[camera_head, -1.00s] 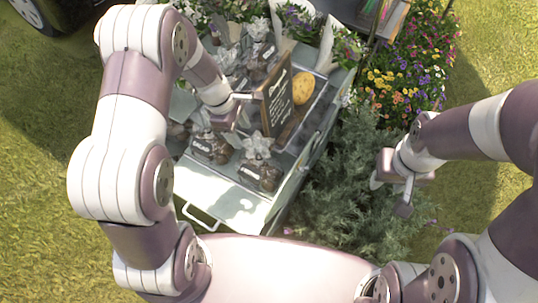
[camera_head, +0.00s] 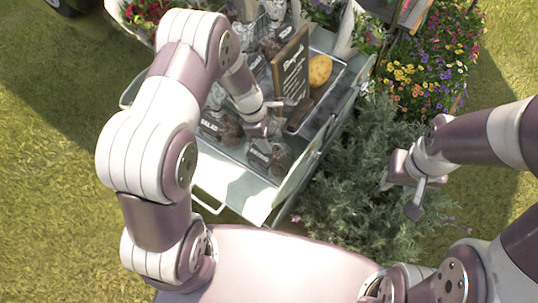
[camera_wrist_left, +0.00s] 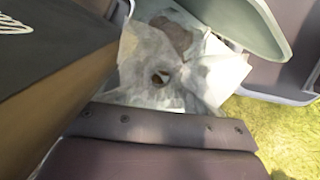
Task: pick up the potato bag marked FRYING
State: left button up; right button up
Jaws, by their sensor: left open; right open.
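Two dark potato bags with clear tops stand at the front of the cart tray in the head view. The front right bag (camera_head: 282,158) has a small label that seems to read FRYING, though it is too small to be sure. The bag to its left (camera_head: 214,128) seems to read SALAD. My left gripper (camera_head: 263,120) is open and empty, just above and behind the front right bag. In the left wrist view, a crumpled clear bag top (camera_wrist_left: 160,75) lies beyond the gripper's dark finger. My right gripper (camera_head: 412,190) is open and empty over the green shrub.
A dark sign board (camera_head: 291,65) stands close behind my left gripper and also fills the left of the wrist view (camera_wrist_left: 45,85). A potato (camera_head: 320,70) lies in the tray behind. More bags and flowers crowd the cart's back.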

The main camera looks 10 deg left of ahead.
pick_arm(q)
jog(key=shift+r, duration=0.15)
grip_shut()
dwell(1.2)
